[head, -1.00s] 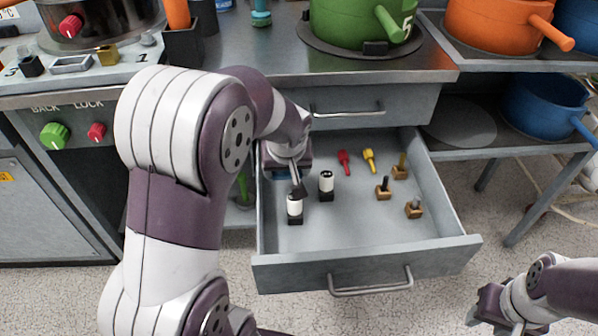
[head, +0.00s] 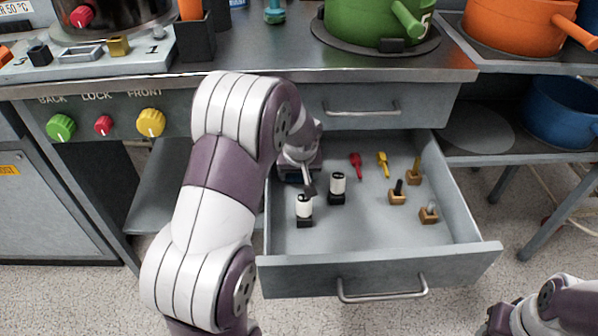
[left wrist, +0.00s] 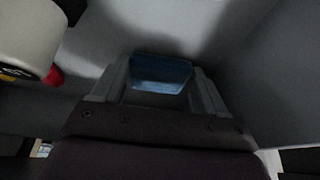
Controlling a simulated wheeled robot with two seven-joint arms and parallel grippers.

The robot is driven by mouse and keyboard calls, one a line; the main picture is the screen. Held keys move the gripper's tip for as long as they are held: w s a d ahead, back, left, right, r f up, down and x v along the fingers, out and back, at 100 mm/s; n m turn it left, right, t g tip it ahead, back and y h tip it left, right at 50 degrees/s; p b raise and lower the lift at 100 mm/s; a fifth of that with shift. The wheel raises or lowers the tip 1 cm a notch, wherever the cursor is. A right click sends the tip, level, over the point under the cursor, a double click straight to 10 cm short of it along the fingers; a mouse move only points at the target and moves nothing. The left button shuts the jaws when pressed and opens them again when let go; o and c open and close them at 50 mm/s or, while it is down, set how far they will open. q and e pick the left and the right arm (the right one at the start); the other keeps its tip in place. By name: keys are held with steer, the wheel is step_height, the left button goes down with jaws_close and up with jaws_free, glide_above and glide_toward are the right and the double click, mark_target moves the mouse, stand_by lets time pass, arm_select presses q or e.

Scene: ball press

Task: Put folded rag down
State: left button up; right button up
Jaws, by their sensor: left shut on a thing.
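The folded rag (left wrist: 161,72) is a blue bundle between the fingers of my left gripper (left wrist: 160,80) in the left wrist view. The gripper is shut on it, low over the grey drawer floor. In the head view my left gripper (head: 298,172) is inside the open drawer (head: 375,270), at its back left corner. My arm hides much of it there, and I cannot make out the rag. Whether the rag touches the drawer floor is unclear. My right gripper (head: 497,320) is at the bottom right, outside the drawer; its jaw state is unclear.
Two white-and-black cylinders (head: 337,188) (head: 304,210) stand close to my left gripper. A red tool (head: 356,165), a yellow tool (head: 383,164) and several wooden-based pieces (head: 397,193) lie farther right. The drawer's front middle is clear. The counter edge (head: 330,75) is above.

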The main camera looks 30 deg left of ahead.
arm_select(q)
steer(key=o, duration=0.9)
steer(key=shift+o, duration=0.2)
steer(key=shift+r, duration=0.15)
steer(key=p+v, duration=0.4)
steer(key=v, duration=0.8)
